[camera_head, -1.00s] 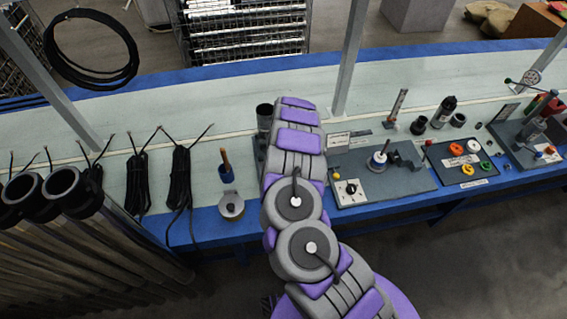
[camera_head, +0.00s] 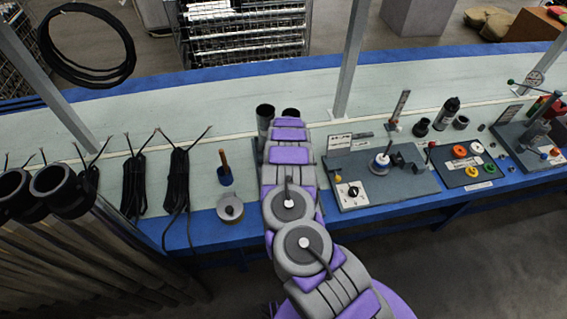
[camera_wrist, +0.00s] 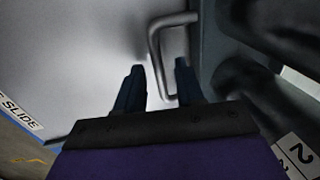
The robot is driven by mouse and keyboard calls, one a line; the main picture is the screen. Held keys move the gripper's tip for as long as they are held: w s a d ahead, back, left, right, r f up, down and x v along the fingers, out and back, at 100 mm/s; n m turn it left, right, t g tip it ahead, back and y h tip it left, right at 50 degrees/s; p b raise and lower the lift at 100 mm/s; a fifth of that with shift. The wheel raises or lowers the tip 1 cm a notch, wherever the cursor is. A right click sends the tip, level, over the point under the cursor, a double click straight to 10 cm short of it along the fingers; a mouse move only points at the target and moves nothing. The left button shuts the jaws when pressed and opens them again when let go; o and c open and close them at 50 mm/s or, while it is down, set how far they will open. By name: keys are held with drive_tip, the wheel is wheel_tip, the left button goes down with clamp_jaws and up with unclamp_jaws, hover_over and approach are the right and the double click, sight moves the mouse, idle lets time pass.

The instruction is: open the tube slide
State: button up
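In the wrist view, a light grey metal panel (camera_wrist: 85,60) carries a white label (camera_wrist: 20,114) reading "SLIDE". A bent grey bar handle (camera_wrist: 155,50) stands near its right side. My gripper (camera_wrist: 160,68) is open, with its dark blue fingers apart. The handle's long bar shows between the fingers; I cannot tell whether either finger touches it. In the head view, my arm covers the gripper and most of the slide. Two dark tube openings (camera_head: 265,113) show just beyond the arm.
Dark rounded tubes (camera_wrist: 275,95) stand close on the right in the wrist view, with a "2" label (camera_wrist: 298,155) below. On the bench, a grey round tin (camera_head: 230,208) lies left of my arm. A grey panel with a dial (camera_head: 352,192) lies right.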

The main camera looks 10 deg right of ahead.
clamp_jaws()
idle(0.3)
idle(0.3)
